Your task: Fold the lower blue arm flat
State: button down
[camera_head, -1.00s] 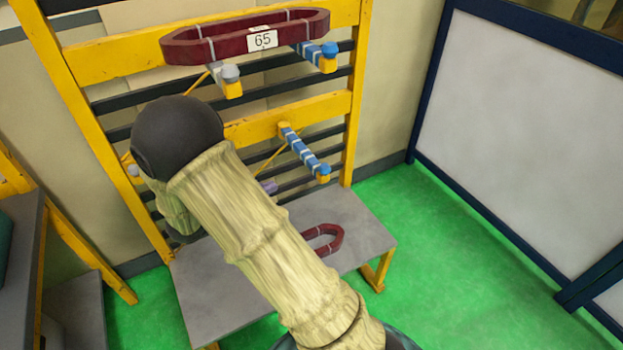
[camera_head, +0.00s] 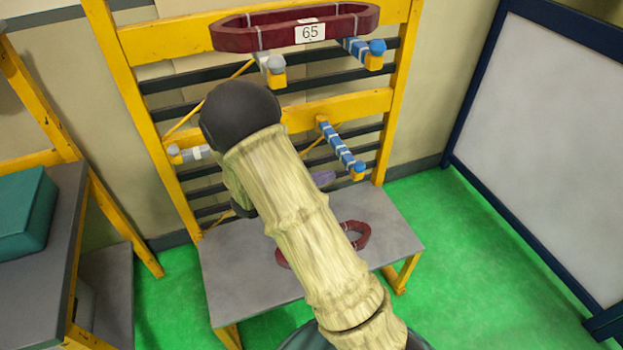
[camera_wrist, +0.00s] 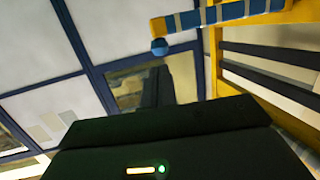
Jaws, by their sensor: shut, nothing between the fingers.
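The lower blue arm (camera_head: 342,147) is blue with white bands. It sticks out from the lower yellow crossbar towards the front right, with a blue knob at its tip. The upper blue arm (camera_head: 362,50) sticks out under the dark red coil marked 65 (camera_head: 350,26). A blue-banded arm (camera_wrist: 220,14) with a blue knob crosses the top of the wrist view; I cannot tell which one it is. The dark housing of my gripper (camera_wrist: 160,145) fills the bottom of the wrist view. My gripper is shut and empty. My own arm hides most of it in the head view.
A grey upper arm (camera_head: 272,66) and a grey lower arm (camera_head: 195,153) are on the rack's left. A second dark red coil (camera_head: 357,234) lies on the grey bench (camera_head: 240,280), partly hidden by my arm. A teal box (camera_head: 25,212) sits at left. Green floor (camera_head: 480,260) is clear at right.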

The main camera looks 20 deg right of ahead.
aim_at(354, 168)
jog(key=x, duration=0.7)
jog(key=shift+s+p, duration=0.25)
jog(key=shift+p, duration=0.15)
jog(key=shift+w+d+n+t, duration=0.15)
jog(key=shift+w+n+t, duration=0.15)
jog(key=shift+t, duration=0.1)
